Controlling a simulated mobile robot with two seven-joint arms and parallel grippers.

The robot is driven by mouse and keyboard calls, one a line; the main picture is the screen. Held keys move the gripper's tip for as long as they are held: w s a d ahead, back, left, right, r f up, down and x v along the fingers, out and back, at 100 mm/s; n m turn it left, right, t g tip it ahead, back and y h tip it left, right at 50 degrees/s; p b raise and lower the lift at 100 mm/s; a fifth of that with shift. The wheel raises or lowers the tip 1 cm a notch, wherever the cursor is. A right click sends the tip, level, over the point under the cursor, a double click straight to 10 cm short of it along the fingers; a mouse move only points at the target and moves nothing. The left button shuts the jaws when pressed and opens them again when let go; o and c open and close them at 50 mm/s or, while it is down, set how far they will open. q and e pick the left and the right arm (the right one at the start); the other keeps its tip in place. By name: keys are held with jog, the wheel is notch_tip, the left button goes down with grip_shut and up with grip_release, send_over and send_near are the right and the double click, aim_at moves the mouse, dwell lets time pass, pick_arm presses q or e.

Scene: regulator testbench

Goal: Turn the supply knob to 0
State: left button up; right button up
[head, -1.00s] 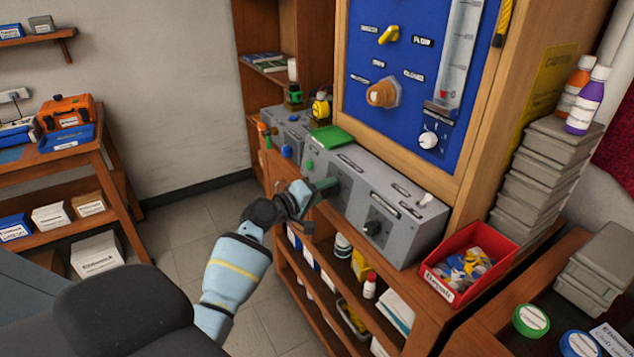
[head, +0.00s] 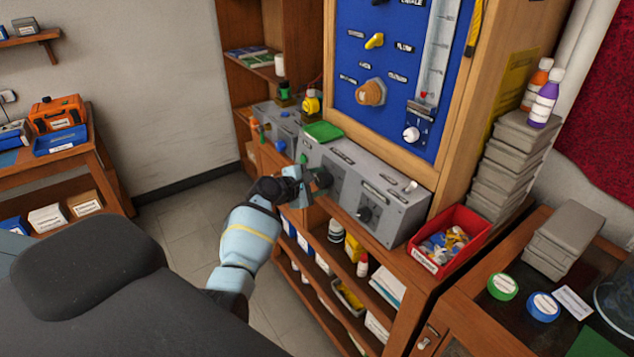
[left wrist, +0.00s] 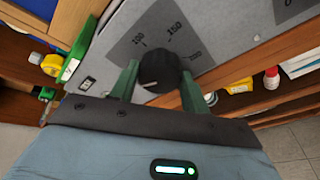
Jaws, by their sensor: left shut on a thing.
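A round black knob (left wrist: 160,70) sits on a dark dial plate (left wrist: 205,38) on the grey bench unit (head: 397,204). In the left wrist view the scale shows 100, 150 and 200 around the knob's far side. My left gripper (head: 318,180) is at the left dial of the unit's front. Its two green fingers (left wrist: 159,75) are on either side of the knob and shut on it. The fingers and wrist hide most of the knob in the head view. I cannot read which mark the knob points to. My right gripper is not in view.
A second black knob (head: 366,213) and a toggle switch (head: 410,186) are to the right on the unit. A red bin (head: 450,242) stands beside it. A blue panel (head: 385,120) with valves rises behind. Open shelves with bottles lie below.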

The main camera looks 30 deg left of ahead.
pick_arm(q)
jog(key=n+g, duration=0.1)
jog(key=n, duration=0.4)
jog(key=shift+a+r+h, duration=0.1)
jog(key=shift+h, duration=0.3)
jog(key=shift+n+h, duration=0.4)
jog(key=shift+n, duration=1.5)
jog(key=shift+g, duration=0.3)
jog(key=o, duration=1)
jog(key=shift+v, duration=3.85)
jog(key=shift+a, duration=0.1)
